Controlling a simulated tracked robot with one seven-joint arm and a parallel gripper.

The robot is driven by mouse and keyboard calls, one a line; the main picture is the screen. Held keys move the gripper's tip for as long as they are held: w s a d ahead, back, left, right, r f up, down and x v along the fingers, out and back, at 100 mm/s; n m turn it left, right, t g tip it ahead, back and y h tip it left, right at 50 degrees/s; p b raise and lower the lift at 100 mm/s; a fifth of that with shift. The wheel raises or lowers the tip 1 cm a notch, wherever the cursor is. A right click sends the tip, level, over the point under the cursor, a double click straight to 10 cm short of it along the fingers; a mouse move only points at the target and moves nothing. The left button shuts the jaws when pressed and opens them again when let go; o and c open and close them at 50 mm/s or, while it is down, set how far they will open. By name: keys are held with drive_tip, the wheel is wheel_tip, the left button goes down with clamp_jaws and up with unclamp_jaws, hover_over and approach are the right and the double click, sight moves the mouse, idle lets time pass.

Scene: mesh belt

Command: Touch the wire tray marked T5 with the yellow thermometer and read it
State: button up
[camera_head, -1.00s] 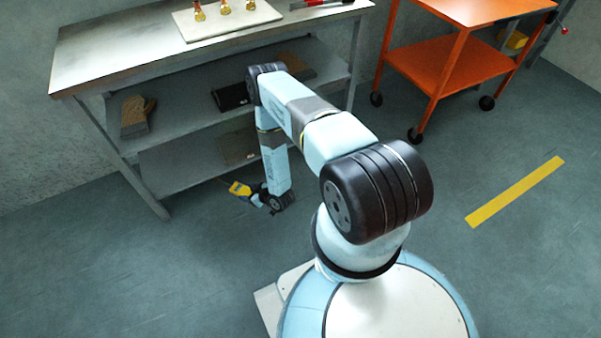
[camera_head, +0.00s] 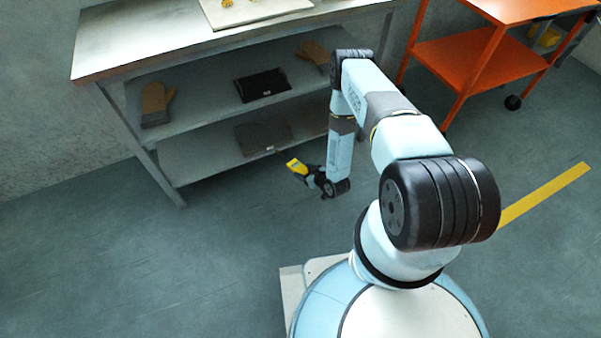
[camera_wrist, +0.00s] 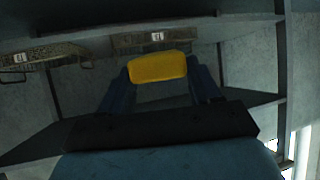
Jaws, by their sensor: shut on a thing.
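The yellow thermometer (camera_head: 294,164) is held in my gripper (camera_head: 304,172), low in front of the workbench's lower shelf. In the wrist view the thermometer (camera_wrist: 158,67) sits between the two fingers of my gripper (camera_wrist: 160,82), which is shut on it. Two wire trays show ahead in the wrist view, one at the left (camera_wrist: 45,56) and one behind the thermometer (camera_wrist: 140,42). Each has a small pale tag, too blurred to read, so I cannot tell which is T5. The thermometer appears apart from both trays. Its reading face is not visible.
The steel workbench (camera_head: 120,52) has a middle shelf with brown gloves (camera_head: 157,104) and a black flat item (camera_head: 262,85). Its lower shelf holds a dark flat item (camera_head: 262,137). An orange cart (camera_head: 455,62) stands at the right. Floor left of my base is clear.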

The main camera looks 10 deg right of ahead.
sight(297, 160)
drive_tip(key=shift+w, duration=0.1)
drive_tip(key=shift+w+a+f, duration=0.15)
drive_tip(key=shift+w+a, duration=0.25)
drive_tip(key=shift+w, duration=0.95)
drive_tip(key=shift+w+a+f, duration=0.2)
drive_tip(key=shift+w+a, duration=0.2)
drive_tip(key=shift+w, duration=0.9)
drive_tip(key=shift+w+a+f, duration=0.15)
drive_tip(key=shift+w+a, duration=0.25)
drive_tip(key=shift+w, duration=0.95)
drive_tip(key=shift+s+f, duration=0.1)
drive_tip(key=shift+f, duration=0.95)
drive_tip(key=shift+f, duration=0.4)
drive_tip(key=shift+d+r, duration=0.1)
drive_tip(key=shift+r, duration=0.05)
drive_tip(key=shift+r, duration=2.9)
